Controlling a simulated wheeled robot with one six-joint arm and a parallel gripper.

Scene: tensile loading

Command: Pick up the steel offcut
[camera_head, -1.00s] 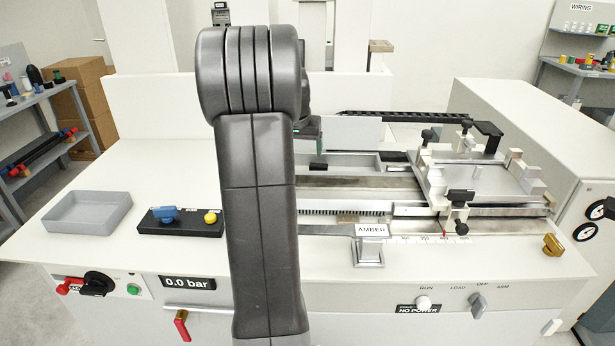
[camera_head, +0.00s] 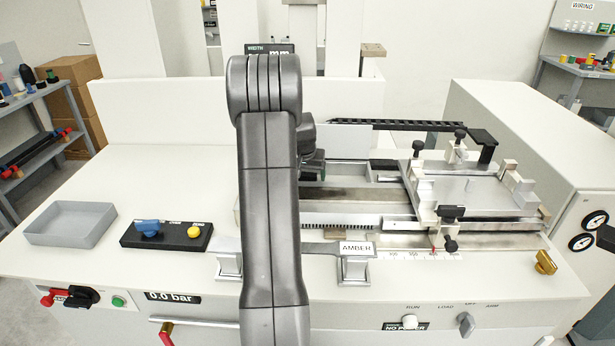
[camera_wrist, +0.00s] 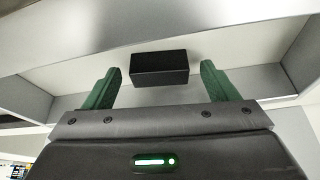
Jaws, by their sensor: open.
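A dark rectangular block (camera_wrist: 160,68), which may be the steel offcut, lies in a shallow pale recess in the wrist view. My gripper (camera_wrist: 161,72) is open, its two green fingers apart with the block between and just beyond their tips in the picture. I cannot tell how far above the block the fingers are. In the head view my gripper (camera_head: 314,166) is mostly hidden behind my arm, over the left part of the machine's bed. The block is not clearly visible there.
Walls of the recess (camera_wrist: 302,55) stand close to the fingers. A clamp fixture (camera_head: 470,190) with black knobs is to the right. A bar on two stands, one labelled AMBER (camera_head: 356,247), is in front. An empty grey tray (camera_head: 72,224) and a button box (camera_head: 166,236) are left.

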